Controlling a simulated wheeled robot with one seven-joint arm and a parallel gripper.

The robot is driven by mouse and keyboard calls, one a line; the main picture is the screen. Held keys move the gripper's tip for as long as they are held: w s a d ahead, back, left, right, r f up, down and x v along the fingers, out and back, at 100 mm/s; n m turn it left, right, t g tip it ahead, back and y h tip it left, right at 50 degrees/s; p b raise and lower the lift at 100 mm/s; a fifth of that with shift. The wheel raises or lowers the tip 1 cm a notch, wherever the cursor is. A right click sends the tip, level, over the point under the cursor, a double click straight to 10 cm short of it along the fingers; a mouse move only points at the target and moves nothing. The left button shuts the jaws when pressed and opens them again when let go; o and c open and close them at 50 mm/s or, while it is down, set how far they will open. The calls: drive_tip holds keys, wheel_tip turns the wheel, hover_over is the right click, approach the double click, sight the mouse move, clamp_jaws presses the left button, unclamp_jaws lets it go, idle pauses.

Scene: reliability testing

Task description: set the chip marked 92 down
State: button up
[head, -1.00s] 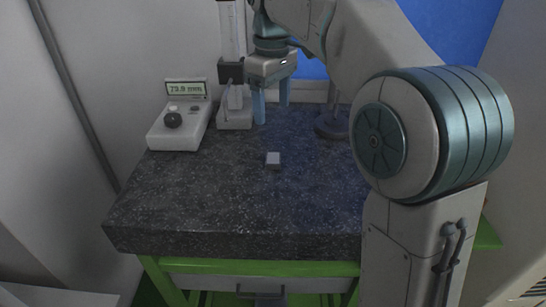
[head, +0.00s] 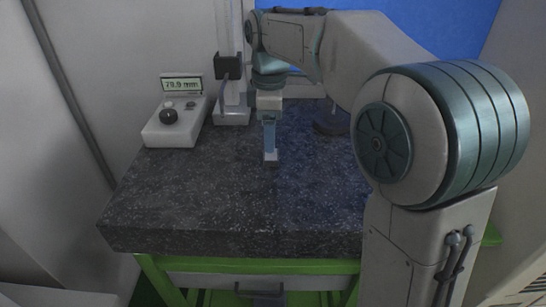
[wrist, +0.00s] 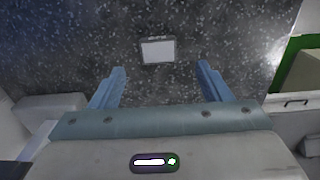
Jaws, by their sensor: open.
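A small pale square chip (head: 271,156) lies on the dark speckled granite slab (head: 190,210), near its middle. In the wrist view the chip (wrist: 157,51) shows a light top with a dark border, and its marking is too small to read. My gripper (head: 270,148) points down just over the chip. In the wrist view my gripper (wrist: 160,68) is open, with its two blue fingers wide apart. The chip lies centred between the finger lines, and I see no finger touching it. In the head view the fingers line up and partly cover the chip.
A white readout box (head: 174,130) with a knob and a display in mm stands at the slab's back left. A measuring stand (head: 231,115) with a tall column is beside it. A dark round base (head: 332,125) stands at the back right. The slab's front is clear.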

sight(271, 157)
drive_tip(key=shift+d+f+p, duration=0.1)
drive_tip(key=shift+f+p, duration=0.3)
drive_tip(key=shift+f, duration=2.5)
drive_tip(key=c, duration=1.1)
drive_tip(key=shift+w+r, duration=0.1)
drive_tip(key=shift+c, duration=0.2)
